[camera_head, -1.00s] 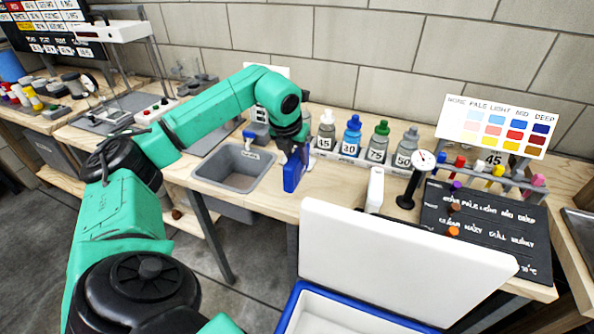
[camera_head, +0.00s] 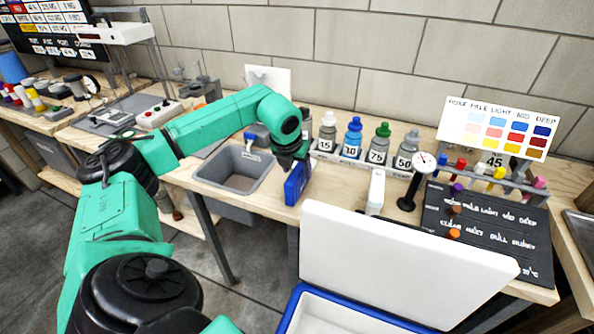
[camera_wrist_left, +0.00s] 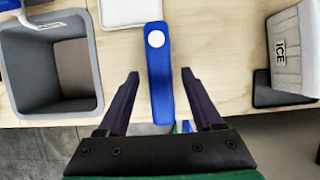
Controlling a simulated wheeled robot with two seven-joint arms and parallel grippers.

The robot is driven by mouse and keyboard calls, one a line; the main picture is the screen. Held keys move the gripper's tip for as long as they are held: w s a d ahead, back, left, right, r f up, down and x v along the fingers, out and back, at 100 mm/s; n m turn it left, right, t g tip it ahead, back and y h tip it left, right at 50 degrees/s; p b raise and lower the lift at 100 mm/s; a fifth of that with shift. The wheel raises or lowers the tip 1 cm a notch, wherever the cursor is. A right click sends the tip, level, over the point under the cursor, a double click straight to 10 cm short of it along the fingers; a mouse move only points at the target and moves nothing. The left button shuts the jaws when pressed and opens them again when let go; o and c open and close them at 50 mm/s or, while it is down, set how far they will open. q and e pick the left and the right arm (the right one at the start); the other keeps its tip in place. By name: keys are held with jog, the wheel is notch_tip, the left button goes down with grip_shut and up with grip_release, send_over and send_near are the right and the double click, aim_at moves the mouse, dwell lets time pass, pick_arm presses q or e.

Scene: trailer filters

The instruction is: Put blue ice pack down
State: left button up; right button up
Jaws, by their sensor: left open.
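The blue ice pack (camera_head: 296,186) is at the front part of the wooden bench, just right of the grey basin, and looks slightly tilted in the head view. In the left wrist view, the blue ice pack (camera_wrist_left: 158,60) is a narrow blue slab with a white round cap. My left gripper (camera_head: 298,165) is over it. In the left wrist view, my left gripper (camera_wrist_left: 160,75) is open, with a finger on each side of the pack and gaps between. Whether the pack rests fully on the bench is hard to tell. My right gripper is not in view.
A grey basin (camera_head: 207,168) is set in the bench to the left. Numbered bottles (camera_head: 351,138) stand behind, to the right. A white ICE container (camera_head: 376,190) stands on the right. An open cooler with a white lid (camera_head: 400,258) is in front.

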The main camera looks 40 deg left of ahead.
pick_arm(q)
jog(key=v, duration=1.1)
jog(key=shift+b, duration=0.3)
jog(key=shift+s+r, duration=0.1)
